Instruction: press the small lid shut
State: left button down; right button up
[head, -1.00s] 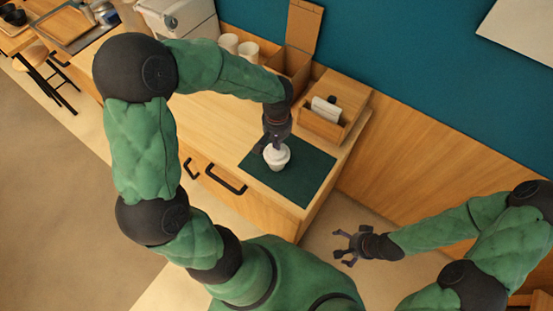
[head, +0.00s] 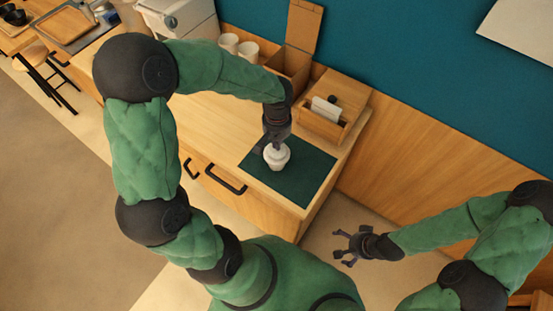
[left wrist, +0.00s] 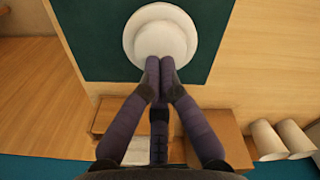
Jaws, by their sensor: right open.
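A white cup with a white lid (head: 277,156) stands upright on a dark green mat (head: 311,174) at the counter's right end. In the left wrist view the round lid (left wrist: 160,32) is seen from above, with a raised centre disc. My left gripper (head: 274,146) points down at the lid. In the left wrist view its fingertips (left wrist: 160,66) are together with nothing between them, at the edge of the lid's raised centre. I cannot tell if they touch it. My right gripper (head: 347,247) is open and empty, off the counter to the lower right.
A wooden box with a white card (head: 327,108) stands just behind the mat. An open brown box (head: 293,62) and two white cups (head: 238,46) stand further back. The counter left of the mat is clear.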

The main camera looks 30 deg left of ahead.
pick_arm(q)
jog(key=shift+f+b, duration=0.8)
jog(key=shift+f, duration=0.15)
notch_tip(320, 180, up, 5)
jog(key=p, duration=0.3)
jog(key=shift+r+p, duration=0.15)
jog(key=shift+p, duration=0.25)
dwell(0.4)
